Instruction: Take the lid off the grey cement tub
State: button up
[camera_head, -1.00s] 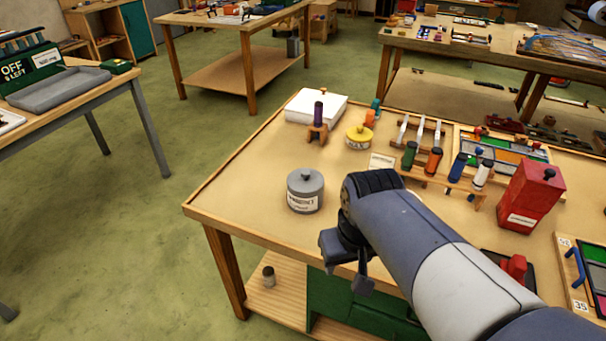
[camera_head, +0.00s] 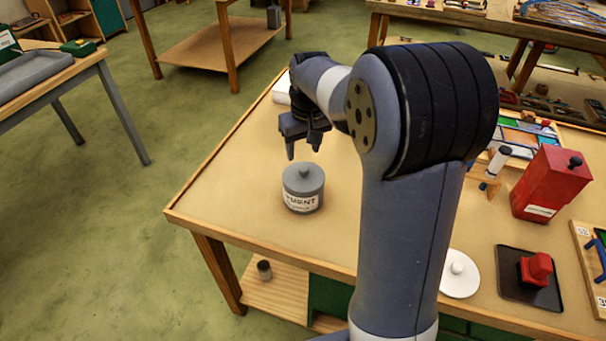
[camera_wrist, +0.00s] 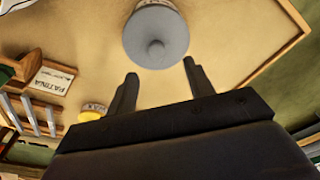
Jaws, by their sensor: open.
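The grey cement tub (camera_head: 302,198) stands upright on the workbench, with a white label on its front. Its grey lid (camera_head: 303,176) with a round knob sits on top. In the wrist view the lid (camera_wrist: 154,38) shows from above, its knob just beyond the fingertips. My gripper (camera_head: 304,153) hangs above the tub, fingers pointing down. It is open and empty, apart from the lid. In the wrist view my gripper (camera_wrist: 160,78) has its two fingers spread, one to each side of the knob's line.
A red canister (camera_head: 547,185) and a red block on a black tray (camera_head: 520,292) stand at the right. A white round lid (camera_head: 460,275) lies near the front edge. My arm hides much of the bench's middle. The bench left of the tub is clear.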

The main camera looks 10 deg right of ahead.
aim_at(304, 168)
jog(key=f, duration=0.4)
jog(key=f+p, duration=0.1)
jog(key=f, duration=0.1)
jog(key=shift+w+d+f, duration=0.15)
jog(key=shift+w+f, duration=0.2)
jog(key=shift+w, duration=0.05)
jog(key=c, duration=1.1)
